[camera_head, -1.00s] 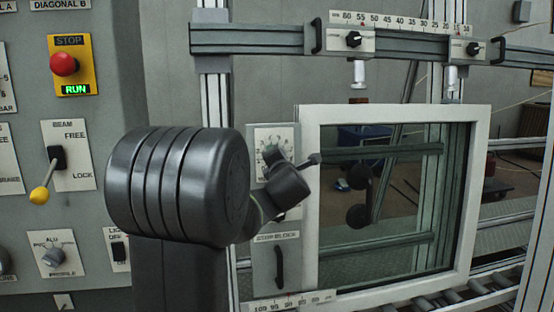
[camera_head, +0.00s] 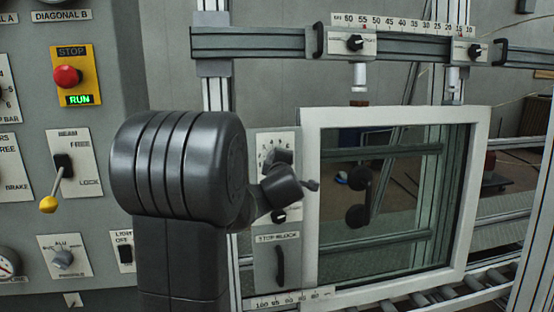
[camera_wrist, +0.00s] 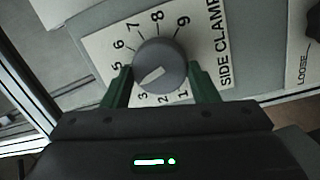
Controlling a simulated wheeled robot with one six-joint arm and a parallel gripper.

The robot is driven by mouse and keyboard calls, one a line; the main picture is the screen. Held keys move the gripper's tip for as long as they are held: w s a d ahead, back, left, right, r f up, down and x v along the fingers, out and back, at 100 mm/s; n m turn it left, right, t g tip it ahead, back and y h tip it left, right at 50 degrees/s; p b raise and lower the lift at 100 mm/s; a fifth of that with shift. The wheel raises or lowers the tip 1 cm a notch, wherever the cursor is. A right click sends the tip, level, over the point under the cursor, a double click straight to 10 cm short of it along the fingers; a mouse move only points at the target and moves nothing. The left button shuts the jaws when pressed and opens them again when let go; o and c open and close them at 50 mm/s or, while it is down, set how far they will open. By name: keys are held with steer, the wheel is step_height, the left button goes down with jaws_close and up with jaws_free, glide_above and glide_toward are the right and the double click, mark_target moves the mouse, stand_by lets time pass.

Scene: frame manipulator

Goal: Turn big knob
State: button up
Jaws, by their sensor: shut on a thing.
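The big knob (camera_wrist: 160,62) is round and grey with a pale pointer mark. In the wrist view it sits on a white dial plate (camera_wrist: 110,48) numbered 1 to 9 and marked SIDE CLAMP. The pointer slants to the lower left, near the 3. My gripper (camera_wrist: 160,80) has its green fingers on opposite sides of the knob, shut on it. In the head view the dial plate (camera_head: 264,142) is partly covered by my wrist, and the fingers' grip on the knob cannot be made out there.
A plate marked LOOSE (camera_wrist: 300,50) is beside the dial. Below the dial in the head view is a STOP BLOCK handle (camera_head: 280,266). A white window frame (camera_head: 311,210) stands close on the right. A control panel (camera_head: 115,70) with a red stop button (camera_head: 67,76) is at left.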

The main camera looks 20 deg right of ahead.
steer(key=shift+m, duration=0.3)
steer(key=o, duration=1)
steer(key=shift+c, duration=0.2)
steer(key=shift+s, duration=0.1)
steer(key=p+v, duration=0.2)
steer(key=v, duration=1.1)
steer(key=shift+s+p, duration=0.3)
steer(key=shift+a+r, duration=0.1)
steer(key=b+x, duration=0.2)
steer(key=x, duration=1.1)
steer(key=shift+w, duration=0.4)
